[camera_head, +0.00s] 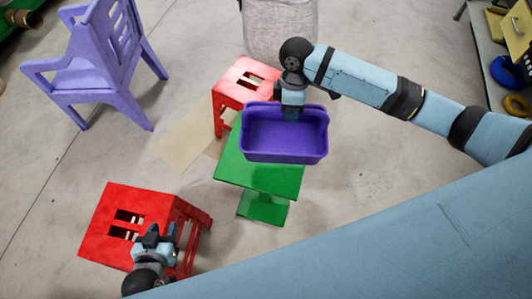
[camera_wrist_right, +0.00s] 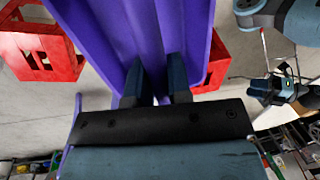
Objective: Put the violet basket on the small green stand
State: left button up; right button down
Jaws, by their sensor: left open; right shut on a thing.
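The violet basket (camera_head: 285,137) is an open rectangular tub, seen from above in the head view. My right gripper (camera_head: 291,106) is shut on its far wall. In the right wrist view the fingers of my right gripper (camera_wrist_right: 158,85) grip the wall of the violet basket (camera_wrist_right: 135,30). The small green stand (camera_head: 240,172) has a square top and a lower foot. The basket overlaps the stand's top in the head view; I cannot tell whether they touch. My left gripper (camera_head: 160,237) is open and empty, over the near red stool.
A red stool (camera_head: 115,205) stands at the left front, another red stool (camera_head: 230,88) behind the green stand. A violet chair (camera_head: 95,60) is at the back left, a grey sack-like bin (camera_head: 280,30) at the back. Floor right of the stand is clear.

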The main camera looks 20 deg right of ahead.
aim_at(272, 132)
jog(key=w+a+r+n+h+b, duration=0.25)
jog(key=w+n+b, duration=0.25)
jog(key=n, duration=1)
jog(key=shift+n+t, duration=0.3)
jog(key=shift+t, duration=0.1)
notch_tip(272, 132, down, 20)
jog(key=shift+s+a, duration=0.15)
jog(key=shift+f, duration=0.1)
jog(key=c, duration=1.1)
grip_release()
jog(key=shift+o, duration=0.2)
